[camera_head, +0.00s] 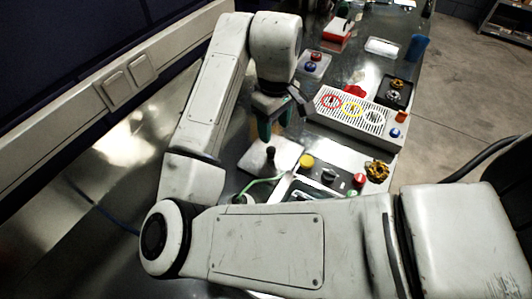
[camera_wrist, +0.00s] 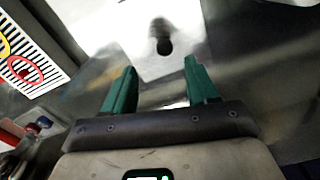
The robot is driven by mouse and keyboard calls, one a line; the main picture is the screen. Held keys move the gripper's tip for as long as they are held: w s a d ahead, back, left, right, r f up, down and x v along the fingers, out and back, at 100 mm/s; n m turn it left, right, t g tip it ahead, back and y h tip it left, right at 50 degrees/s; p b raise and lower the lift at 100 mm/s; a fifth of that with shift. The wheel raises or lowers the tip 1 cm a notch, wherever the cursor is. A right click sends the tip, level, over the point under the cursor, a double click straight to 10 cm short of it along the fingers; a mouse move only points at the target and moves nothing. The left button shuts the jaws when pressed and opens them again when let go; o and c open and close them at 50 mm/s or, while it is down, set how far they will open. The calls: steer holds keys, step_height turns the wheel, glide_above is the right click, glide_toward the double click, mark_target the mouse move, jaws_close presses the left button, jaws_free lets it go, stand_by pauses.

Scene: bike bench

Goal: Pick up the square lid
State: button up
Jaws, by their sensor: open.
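The square lid (camera_head: 286,158) is a flat pale plate with an upright dark knob (camera_head: 270,153) near its middle. It lies on the metal bench. In the wrist view the pale lid (camera_wrist: 118,38) is ahead of the fingers, with its dark knob (camera_wrist: 163,45) roughly in line with the gap between them. My gripper (camera_head: 272,127) is above and just behind the lid in the head view, pointing down. Its two green fingers are apart and empty in the wrist view (camera_wrist: 161,72). They do not appear to touch the knob.
A white slotted rack (camera_head: 335,124) with red and yellow rings stands right of my gripper. A panel with a yellow button (camera_head: 306,161) and other knobs lies right of the lid. A green cable (camera_head: 262,181) runs in front. A blue cup (camera_head: 417,47) stands at the back.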

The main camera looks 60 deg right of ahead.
mark_target(271, 149)
steer(key=f, duration=0.5)
steer(key=f+p, duration=0.1)
steer(key=f, duration=0.2)
steer(key=shift+w+a+f, duration=0.1)
steer(key=shift+w+a, duration=0.1)
steer(key=shift+a, duration=0.15)
steer(key=shift+c, duration=0.2)
jaws_close()
